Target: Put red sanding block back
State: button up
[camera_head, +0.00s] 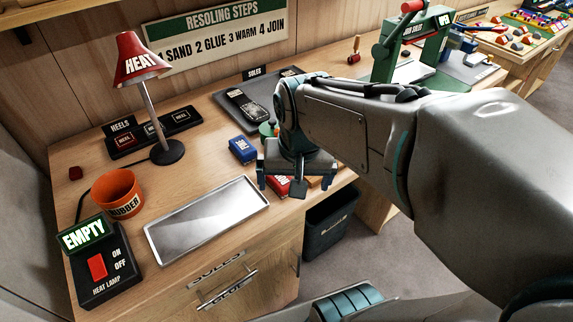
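A red block with white lettering (280,186), which looks like the red sanding block, lies at the front edge of the workbench. My gripper (295,183) is right above it, pointing down with its two fingers spread apart. The gripper body hides part of the block. I cannot tell whether a finger touches it. A blue labelled block (243,150) stands just left of my gripper. An orange-yellow piece (315,181) shows partly under the gripper's right side.
An empty metal tray (208,218) lies left of my gripper. Further left are an orange rubber pot (118,195), a heat-lamp switch box (103,270) and a red lamp (139,60). A dark soles mat (265,93) and green press (400,45) stand behind. A black bin (329,225) stands below.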

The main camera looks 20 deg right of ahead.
jog(key=s+n, duration=0.1)
jog(key=s+f+n, duration=0.1)
jog(key=n, duration=0.1)
jog(key=shift+s+f+t, duration=0.15)
jog(key=shift+s+t, duration=0.15)
jog(key=shift+s, duration=0.1)
jog(key=shift+d+r+p, duration=0.1)
jog(key=shift+r+p, duration=0.4)
dwell(0.5)
